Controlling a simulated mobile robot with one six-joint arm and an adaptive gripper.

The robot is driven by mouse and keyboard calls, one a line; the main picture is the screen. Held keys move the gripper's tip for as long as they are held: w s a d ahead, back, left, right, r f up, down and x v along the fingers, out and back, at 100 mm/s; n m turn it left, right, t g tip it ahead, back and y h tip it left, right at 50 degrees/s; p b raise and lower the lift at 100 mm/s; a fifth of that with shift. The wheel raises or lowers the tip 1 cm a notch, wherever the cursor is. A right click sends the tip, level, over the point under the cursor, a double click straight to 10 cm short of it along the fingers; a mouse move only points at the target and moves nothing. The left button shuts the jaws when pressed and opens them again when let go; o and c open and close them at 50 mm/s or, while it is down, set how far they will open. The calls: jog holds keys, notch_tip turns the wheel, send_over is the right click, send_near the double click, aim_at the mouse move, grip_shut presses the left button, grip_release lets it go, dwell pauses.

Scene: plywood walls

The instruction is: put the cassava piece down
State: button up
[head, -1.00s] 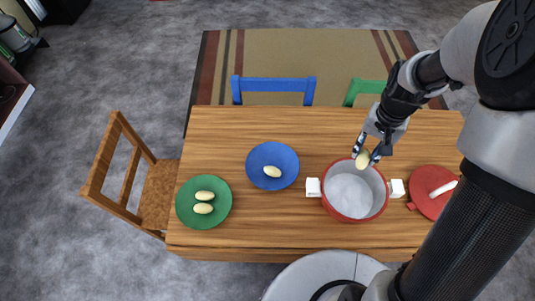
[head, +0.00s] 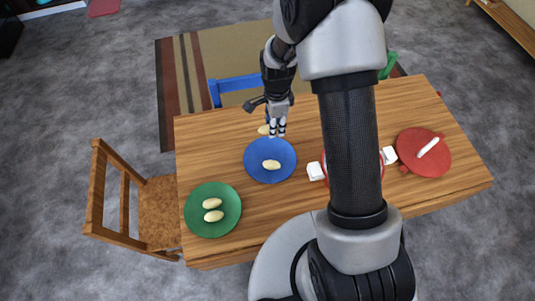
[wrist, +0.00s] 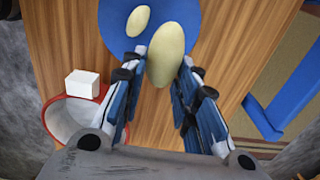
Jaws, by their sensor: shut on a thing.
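My gripper (head: 277,130) is shut on a pale yellow cassava piece (head: 264,129), held near the far edge of the blue plate (head: 257,173). In the wrist view the held cassava piece (wrist: 166,54) sits between the fingertips of my gripper (wrist: 164,66), with the blue plate (wrist: 113,38) beyond. Another cassava piece (head: 271,164) lies on the blue plate; it also shows in the wrist view (wrist: 138,20). Two more pieces (head: 213,209) lie on the green plate (head: 194,219). The height of the held piece above the table is hard to tell.
A red pot with white handles (wrist: 54,125) stands right of the blue plate in the head view, mostly hidden by my arm. A wooden chair (head: 155,205) is at the left; a blue chair (head: 238,84) is behind the wooden table (head: 225,131).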

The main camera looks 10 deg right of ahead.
aim_at(274, 155)
notch_tip(274, 155, down, 16)
jog(key=b, duration=0.3)
jog(key=shift+f+b, duration=0.15)
jog(key=shift+b, duration=0.15)
jog(key=shift+c, duration=0.5)
jog(key=shift+s, duration=0.1)
jog(key=o, duration=0.9)
jog(key=shift+c, duration=0.2)
